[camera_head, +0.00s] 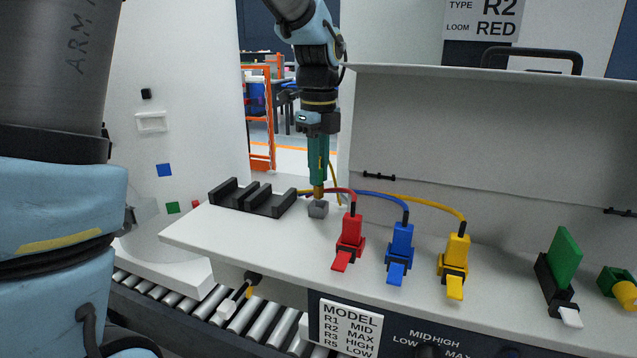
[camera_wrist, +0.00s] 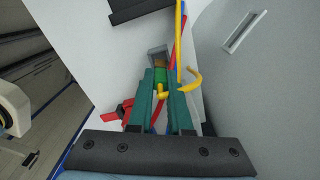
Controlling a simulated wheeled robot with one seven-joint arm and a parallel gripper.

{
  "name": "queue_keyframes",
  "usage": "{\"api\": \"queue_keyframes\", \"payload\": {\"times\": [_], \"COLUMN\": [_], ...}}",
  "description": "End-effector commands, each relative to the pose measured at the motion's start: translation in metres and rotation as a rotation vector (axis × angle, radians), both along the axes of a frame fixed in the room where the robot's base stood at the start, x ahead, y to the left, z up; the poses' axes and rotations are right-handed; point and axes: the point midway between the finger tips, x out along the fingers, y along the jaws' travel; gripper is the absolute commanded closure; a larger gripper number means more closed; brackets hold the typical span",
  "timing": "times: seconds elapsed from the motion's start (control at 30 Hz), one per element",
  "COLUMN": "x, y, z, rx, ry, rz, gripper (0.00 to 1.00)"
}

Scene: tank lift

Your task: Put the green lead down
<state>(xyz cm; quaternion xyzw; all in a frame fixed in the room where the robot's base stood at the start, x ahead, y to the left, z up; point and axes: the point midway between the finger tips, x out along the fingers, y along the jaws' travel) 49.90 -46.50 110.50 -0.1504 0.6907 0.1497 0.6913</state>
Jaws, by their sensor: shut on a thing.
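My gripper (camera_head: 318,188) points straight down over the left part of the white shelf, its teal fingers closed. It also shows in the wrist view (camera_wrist: 160,80), shut on a small green piece with an orange end, the green lead (camera_wrist: 160,74), mostly hidden by the fingers. The orange-brown tip below the fingers is just above or touching a small grey block (camera_head: 318,209) on the shelf; I cannot tell which. The grey block also shows in the wrist view (camera_wrist: 158,54).
Red (camera_head: 349,238), blue (camera_head: 400,243) and yellow (camera_head: 457,250) plugs with cables stand to the right. A black slotted holder (camera_head: 252,196) lies to the left. A green upright plate (camera_head: 565,255) and a green-yellow part (camera_head: 622,287) are far right. Rollers (camera_head: 250,315) run below.

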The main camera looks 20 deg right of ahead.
Motion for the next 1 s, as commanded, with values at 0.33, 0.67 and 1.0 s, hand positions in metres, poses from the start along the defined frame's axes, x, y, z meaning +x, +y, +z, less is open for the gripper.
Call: {"api": "queue_keyframes", "payload": {"times": [0.33, 0.67, 1.0], "x": [0.000, 0.000, 0.000], "y": [0.000, 0.000, 0.000], "z": [-0.035, -0.038, -0.037], "rx": [0.001, 0.000, 0.001], "ry": [0.000, 0.001, 0.000], "rz": [0.001, 0.001, 0.000], "gripper": [1.00, 0.80, 0.53]}}
